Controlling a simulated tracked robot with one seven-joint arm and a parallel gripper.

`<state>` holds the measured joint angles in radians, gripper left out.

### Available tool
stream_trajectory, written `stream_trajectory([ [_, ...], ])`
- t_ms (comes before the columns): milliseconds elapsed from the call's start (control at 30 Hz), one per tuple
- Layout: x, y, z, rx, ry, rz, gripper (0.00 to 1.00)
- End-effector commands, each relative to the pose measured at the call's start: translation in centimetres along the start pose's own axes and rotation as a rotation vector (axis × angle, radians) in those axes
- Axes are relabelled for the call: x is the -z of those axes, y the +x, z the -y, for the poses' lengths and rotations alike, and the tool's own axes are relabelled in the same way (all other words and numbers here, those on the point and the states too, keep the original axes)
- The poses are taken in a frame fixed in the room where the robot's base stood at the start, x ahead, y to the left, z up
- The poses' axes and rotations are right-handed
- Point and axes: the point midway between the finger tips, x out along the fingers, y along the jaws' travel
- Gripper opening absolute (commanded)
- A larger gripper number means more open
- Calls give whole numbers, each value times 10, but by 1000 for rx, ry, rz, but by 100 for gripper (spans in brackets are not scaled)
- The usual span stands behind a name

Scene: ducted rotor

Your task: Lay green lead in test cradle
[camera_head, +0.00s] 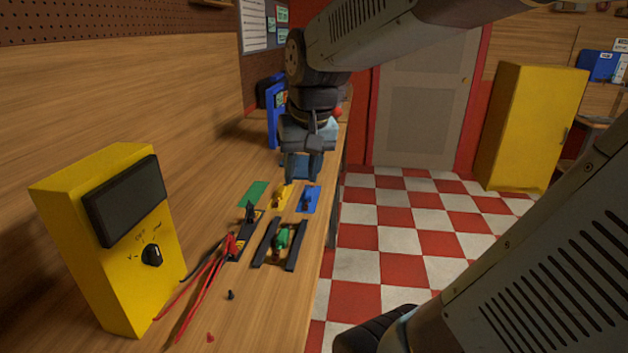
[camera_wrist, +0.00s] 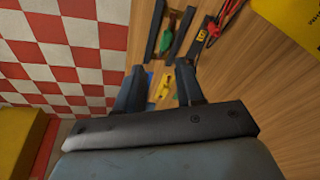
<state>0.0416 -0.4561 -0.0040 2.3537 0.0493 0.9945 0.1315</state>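The green lead (camera_head: 281,239) lies between the two black rails of the test cradle (camera_head: 264,246) on the bench. The wrist view also shows the green lead (camera_wrist: 171,20) between the dark rails (camera_wrist: 153,28). I cannot tell how fully it rests on the cradle. My gripper (camera_head: 302,178) points down over the bench, beyond the cradle and apart from the green lead. In the wrist view my gripper (camera_wrist: 160,75) has its two fingers spread with nothing held between them. The green mat (camera_head: 254,192) is bare.
A yellow lead (camera_head: 279,199) and a blue lead (camera_head: 307,203) lie on matching mats near my gripper. A yellow meter (camera_head: 95,260) stands at the left, with red and black probes (camera_head: 205,275) in front. A small black piece (camera_head: 231,295) and red piece (camera_head: 210,337) lie nearer.

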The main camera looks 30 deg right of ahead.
Motion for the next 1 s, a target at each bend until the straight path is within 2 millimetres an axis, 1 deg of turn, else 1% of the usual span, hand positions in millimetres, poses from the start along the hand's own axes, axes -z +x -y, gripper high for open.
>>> stream_trajectory([
  [33, -10, -6, -1, 2, -26, -35, 37],
  [200, -38, -20, -5, 0, -115, -138, 37],
  [367, -57, -26, -9, -4, -175, -207, 37],
  [400, -60, -26, -7, -5, -184, -220, 37],
  [567, -66, -28, -7, -7, -205, -242, 37],
  [1000, -66, -28, -7, -7, -206, -243, 37],
])
